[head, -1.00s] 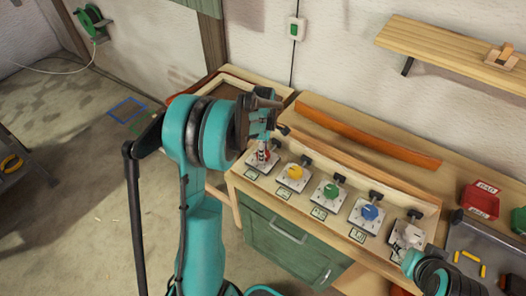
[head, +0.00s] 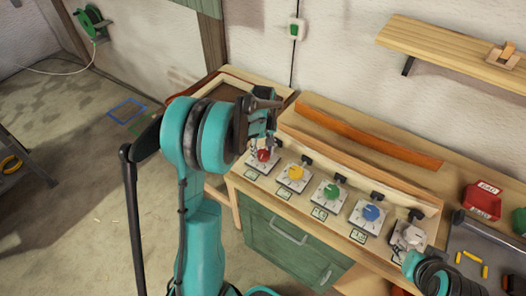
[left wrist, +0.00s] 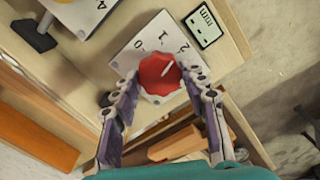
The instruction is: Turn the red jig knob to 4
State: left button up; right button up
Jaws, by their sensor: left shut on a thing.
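The red knob (head: 264,155) is at the far left of the row of knobs on the bench. In the left wrist view the red knob (left wrist: 159,74) sits on a pale dial plate (left wrist: 142,45) with 0, 1 and 2 readable. Its white pointer line slants up and right, roughly toward the 2. The figures past 2 are hidden or out of view. My left gripper (head: 264,146) is over the knob from above, and its fingers (left wrist: 160,82) are shut on the knob from both sides.
Yellow (head: 295,172), green (head: 331,191), blue (head: 371,213) and grey-white (head: 411,236) knobs stand in a row to the right. An orange bent lath (head: 365,134) lies behind them. A red bin (head: 482,199) is at the right. A wooden shelf (head: 455,58) hangs above.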

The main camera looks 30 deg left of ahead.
pick_arm(q)
jog(key=m, duration=0.5)
jog(key=shift+m, duration=0.3)
jog(key=m, duration=1)
jog(key=shift+m, duration=0.4)
jog(key=m, duration=0.4)
jog(key=shift+m+b, duration=0.3)
jog(key=shift+m, duration=0.1)
jog(key=o, duration=1.2)
jog(key=shift+c, duration=0.2)
